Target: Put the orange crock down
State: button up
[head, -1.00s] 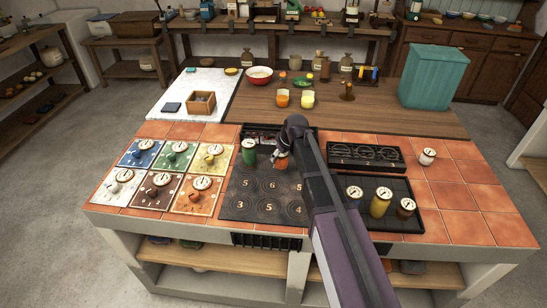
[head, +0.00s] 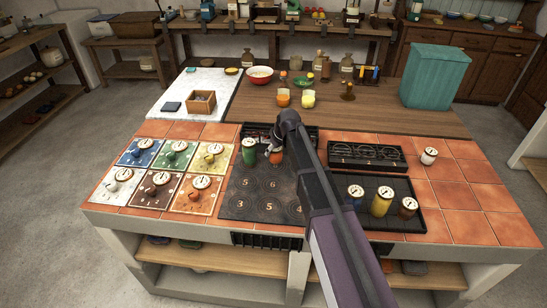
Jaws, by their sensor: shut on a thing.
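The orange crock (head: 277,158) is small and partly covered by my gripper and arm. My gripper (head: 272,150) is shut on it near its top, at the back of the black numbered hob (head: 246,208). The crock looks upright, just right of a green crock (head: 249,154) with a white dial lid. I cannot tell whether its base touches the hob or hangs a little above it.
A black tray (head: 414,228) on the right holds blue, yellow and brown crocks. A white crock (head: 429,156) stands on the tiles. Coloured dial plates (head: 131,159) lie left of the hob. A black rack (head: 366,156) lies behind the tray. The hob's front is clear.

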jog(key=shift+f+b, duration=0.95)
jog(key=shift+f, duration=0.35)
jog(key=shift+f, duration=0.15)
jog(key=o, duration=1.2)
jog(key=shift+r, duration=0.2)
jog(key=p+v, duration=1.1)
jog(key=v, duration=0.1)
